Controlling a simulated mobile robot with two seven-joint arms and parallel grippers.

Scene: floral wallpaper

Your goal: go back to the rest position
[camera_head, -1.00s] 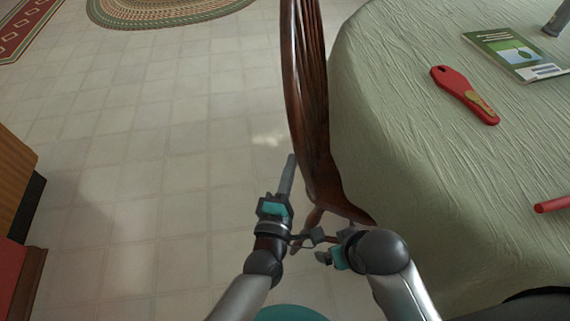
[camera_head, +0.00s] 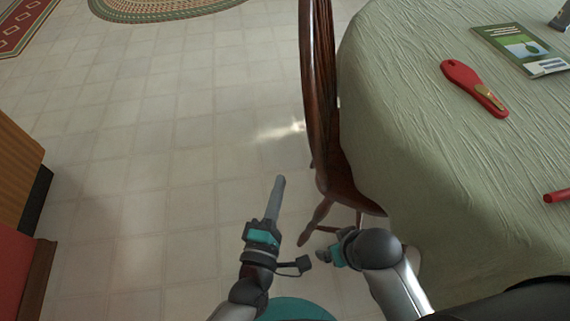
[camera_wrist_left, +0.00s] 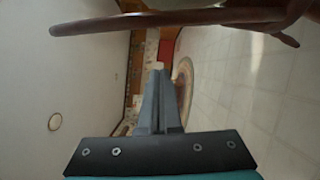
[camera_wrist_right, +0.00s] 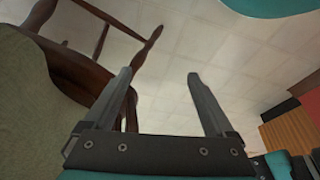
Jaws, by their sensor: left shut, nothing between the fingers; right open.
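My left gripper (camera_head: 279,183) is shut and empty in the head view, pointing up the picture over the tiled floor, left of the chair. Its closed fingers also show in the left wrist view (camera_wrist_left: 158,75). My right gripper is partly hidden behind its own wrist in the head view, low in the picture beside the chair legs. In the right wrist view my right gripper (camera_wrist_right: 160,78) is open, with nothing between its fingers. Its left finger overlaps the chair in that picture; I cannot tell whether they touch.
A dark wooden chair (camera_head: 345,190) stands against the round table with a green cloth (camera_head: 400,120). On the table lie a red-handled tool (camera_head: 463,75), a green booklet (camera_head: 520,45) and a red rod (camera_head: 558,196). A wooden cabinet (camera_head: 18,175) stands at left. The floor between is clear.

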